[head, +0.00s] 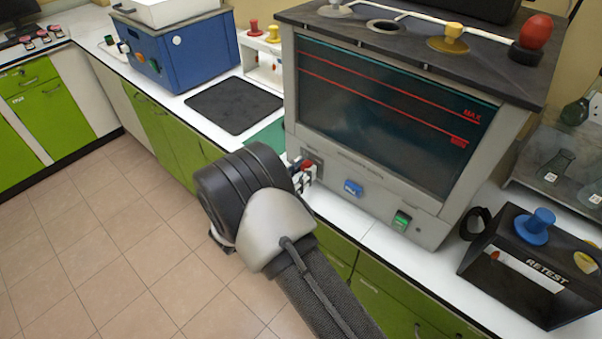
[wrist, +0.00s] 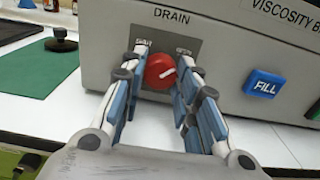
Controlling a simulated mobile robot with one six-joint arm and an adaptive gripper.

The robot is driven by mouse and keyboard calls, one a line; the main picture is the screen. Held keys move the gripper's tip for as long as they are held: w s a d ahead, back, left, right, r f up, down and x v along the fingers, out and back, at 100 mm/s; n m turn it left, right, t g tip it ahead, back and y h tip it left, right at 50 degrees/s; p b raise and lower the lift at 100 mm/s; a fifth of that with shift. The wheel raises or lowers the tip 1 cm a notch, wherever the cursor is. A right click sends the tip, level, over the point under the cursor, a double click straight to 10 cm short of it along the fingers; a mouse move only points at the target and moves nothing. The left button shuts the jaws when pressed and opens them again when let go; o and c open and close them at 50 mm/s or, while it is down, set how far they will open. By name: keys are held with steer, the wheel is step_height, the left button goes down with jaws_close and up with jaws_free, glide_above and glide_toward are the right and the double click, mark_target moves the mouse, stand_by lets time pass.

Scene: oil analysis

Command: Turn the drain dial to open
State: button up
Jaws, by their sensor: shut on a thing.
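The red drain dial (wrist: 160,71) sits on a dark plate under the word DRAIN on the front of the grey viscosity bath (wrist: 230,40). Its white pointer mark tilts toward the upper right. My gripper (wrist: 162,68) has one finger on each side of the dial and is shut on it. In the head view the dial (head: 308,164) shows as a small red spot at the lower left of the bath (head: 420,207), with my gripper (head: 303,175) at it. The small labels beside the dial are partly hidden by my fingers.
A blue FILL button (head: 353,188) and a green switch (head: 401,220) lie right of the dial. A black RETEST box (head: 500,262) stands at the right. A black mat (head: 232,105) and blue machine (head: 180,55) are on the counter to the left.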

stand_by(0.3)
steer(key=o, duration=1.1)
steer(key=v, duration=1.2)
